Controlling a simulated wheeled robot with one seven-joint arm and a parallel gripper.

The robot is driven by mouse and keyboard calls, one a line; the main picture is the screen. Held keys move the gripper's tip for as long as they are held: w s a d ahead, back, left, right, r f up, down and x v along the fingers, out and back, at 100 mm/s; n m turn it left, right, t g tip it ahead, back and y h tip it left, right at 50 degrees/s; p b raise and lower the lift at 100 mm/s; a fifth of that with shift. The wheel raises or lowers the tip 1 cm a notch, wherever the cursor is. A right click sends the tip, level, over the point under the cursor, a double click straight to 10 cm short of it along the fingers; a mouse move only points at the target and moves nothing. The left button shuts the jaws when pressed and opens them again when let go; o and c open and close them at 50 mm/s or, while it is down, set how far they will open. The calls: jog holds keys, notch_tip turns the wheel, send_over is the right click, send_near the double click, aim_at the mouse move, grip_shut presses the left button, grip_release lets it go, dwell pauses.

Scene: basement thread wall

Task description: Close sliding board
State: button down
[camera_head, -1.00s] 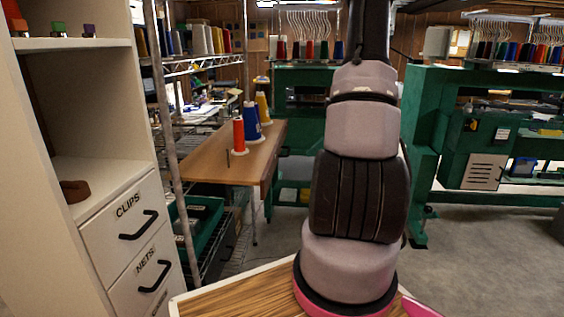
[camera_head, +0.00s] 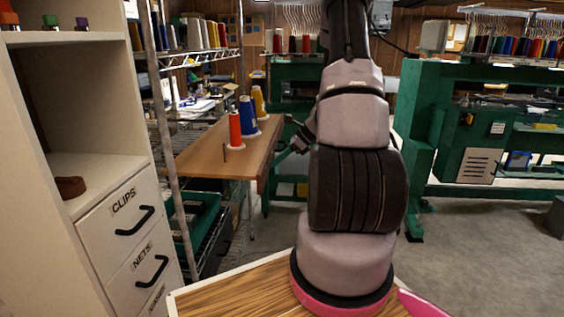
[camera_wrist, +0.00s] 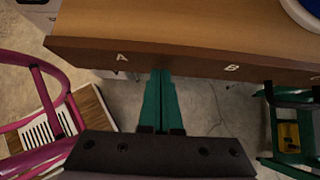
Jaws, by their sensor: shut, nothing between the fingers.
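The wooden board (camera_head: 205,153) is a brown tabletop at mid-left in the head view, beside the wire shelf. In the wrist view the board (camera_wrist: 190,25) spans the top, its front edge lettered A and B. My gripper (camera_wrist: 162,72) shows there as two green fingers pressed together, empty. Their tips are at the board's front edge, between the letters; I cannot tell whether they touch. In the head view my gripper (camera_head: 293,142) is a small dark shape just right of the board, partly hidden by my arm.
Red (camera_head: 235,131), blue (camera_head: 248,116) and yellow (camera_head: 259,104) thread cones stand on the board, near a thin upright pin (camera_head: 225,153). A white drawer cabinet (camera_head: 125,225) is at left. Green machines (camera_head: 430,140) stand behind at right. Grey floor (camera_head: 480,235) is open at right.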

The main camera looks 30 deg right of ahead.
aim_at(208, 156)
jog(key=shift+a, duration=0.15)
jog(key=w+a, duration=0.4)
jog(key=a, duration=0.2)
jog(key=w+a, duration=0.5)
jog(key=a, duration=0.2)
jog(key=w+a, duration=0.4)
jog(key=a, duration=0.2)
jog(key=shift+w+a, duration=0.2)
jog(key=shift+a, duration=0.15)
jog(key=shift+w+a+r, duration=0.1)
jog(key=shift+w+a, duration=0.1)
jog(key=shift+a, duration=0.2)
